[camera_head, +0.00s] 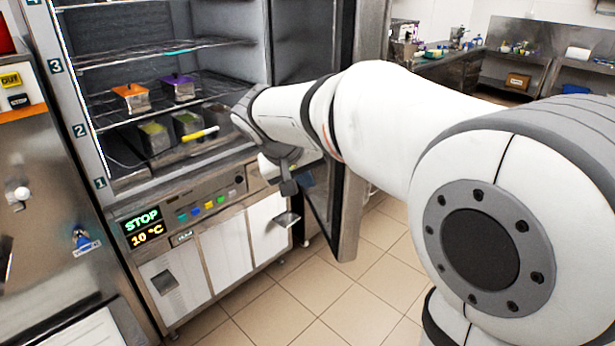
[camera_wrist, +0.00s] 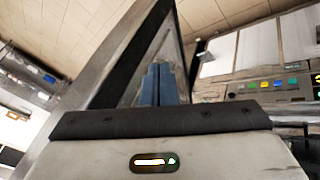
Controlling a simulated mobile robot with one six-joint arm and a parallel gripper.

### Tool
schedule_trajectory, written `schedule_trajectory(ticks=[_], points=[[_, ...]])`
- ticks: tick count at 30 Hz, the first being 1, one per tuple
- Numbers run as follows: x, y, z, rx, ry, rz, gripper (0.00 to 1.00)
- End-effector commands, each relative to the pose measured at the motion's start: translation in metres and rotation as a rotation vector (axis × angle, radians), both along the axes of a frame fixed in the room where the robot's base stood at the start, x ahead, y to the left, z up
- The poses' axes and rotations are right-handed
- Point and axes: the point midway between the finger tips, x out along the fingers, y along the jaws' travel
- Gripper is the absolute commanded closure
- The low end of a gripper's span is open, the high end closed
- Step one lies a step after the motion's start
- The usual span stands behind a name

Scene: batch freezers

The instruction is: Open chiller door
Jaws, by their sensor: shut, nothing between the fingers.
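The chiller door (camera_head: 348,220) is swung out to the right, with a steel frame and a dark panel. The door frame also shows at the left in the wrist view (camera_wrist: 105,65). My gripper (camera_head: 308,178) is at the door's inner side, between door and cabinet, partly hidden by my wrist. Its blue-grey fingers (camera_wrist: 159,72) are together and empty, in front of the door panel. I cannot tell whether they touch it.
Orange-lidded (camera_head: 131,97) and purple-lidded (camera_head: 178,87) containers stand on a shelf, with green ones below. A control panel (camera_head: 205,205) with a display reading STOP and 10 °C is under the opening. Another machine (camera_head: 40,190) stands left. Tiled floor (camera_head: 315,305) is clear in front.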

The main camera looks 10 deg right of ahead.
Motion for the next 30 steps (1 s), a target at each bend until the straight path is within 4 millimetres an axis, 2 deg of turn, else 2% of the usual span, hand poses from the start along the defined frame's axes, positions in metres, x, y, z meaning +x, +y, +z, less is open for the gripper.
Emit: schedule_trajectory(ticks=[1,3,8,11,22,27,30], points=[[0.012,0.009,-0.002,-0.016,-0.016,0.002,1.00],[0.022,0.015,0.000,-0.033,-0.034,-0.003,1.00],[0.032,0.016,-0.004,-0.046,-0.049,-0.008,1.00],[0.038,0.010,-0.015,-0.047,-0.046,-0.008,1.00],[0.071,-0.024,-0.077,-0.045,-0.044,-0.009,1.00],[0.074,-0.049,-0.075,-0.044,-0.047,-0.010,1.00],[0.075,-0.058,-0.076,-0.044,-0.047,-0.010,1.00]])
